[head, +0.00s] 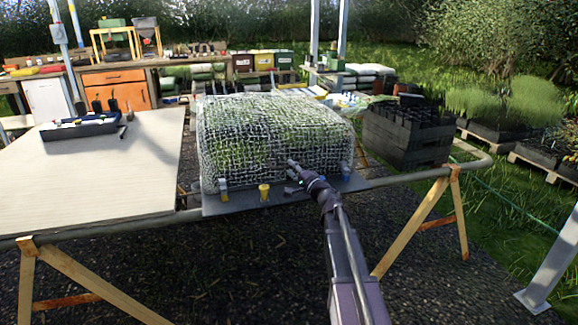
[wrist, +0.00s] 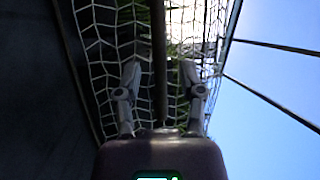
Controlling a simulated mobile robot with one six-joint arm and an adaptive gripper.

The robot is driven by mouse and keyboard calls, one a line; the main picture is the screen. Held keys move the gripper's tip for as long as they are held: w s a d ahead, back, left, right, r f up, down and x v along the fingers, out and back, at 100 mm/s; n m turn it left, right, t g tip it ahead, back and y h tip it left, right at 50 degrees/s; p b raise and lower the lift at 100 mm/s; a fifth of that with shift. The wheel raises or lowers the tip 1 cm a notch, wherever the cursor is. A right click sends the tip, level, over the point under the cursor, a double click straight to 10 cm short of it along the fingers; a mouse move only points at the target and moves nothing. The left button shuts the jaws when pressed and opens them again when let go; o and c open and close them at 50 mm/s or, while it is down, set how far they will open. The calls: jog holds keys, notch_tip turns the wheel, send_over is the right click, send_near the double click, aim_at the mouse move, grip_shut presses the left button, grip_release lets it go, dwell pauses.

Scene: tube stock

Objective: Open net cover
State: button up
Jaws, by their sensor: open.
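The net cover (head: 262,135) is a pale mesh draped like a box over green plants on a grey tray (head: 240,205). It looks closed on all visible sides. Small clips sit along its front edge: a yellow one (head: 264,192) in the middle, others near the left and right corners. My gripper (head: 290,172) is at the front right of the net. In the wrist view my gripper (wrist: 163,75) is open, with a dark bar (wrist: 158,50) running between its two fingers and mesh behind them. I cannot tell whether the fingers touch the bar.
A pale board (head: 90,170) with a dark tool tray (head: 80,127) lies to the left. A dark crate of pots (head: 405,140) stands to the right. A round rail (head: 400,180) on wooden trestles runs along the front. A workbench with boxes is behind.

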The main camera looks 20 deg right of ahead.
jog(key=shift+x, duration=0.75)
grip_shut()
jog(key=shift+d+r+p, duration=0.1)
jog(key=shift+r+p, duration=0.1)
jog(key=shift+p, duration=0.1)
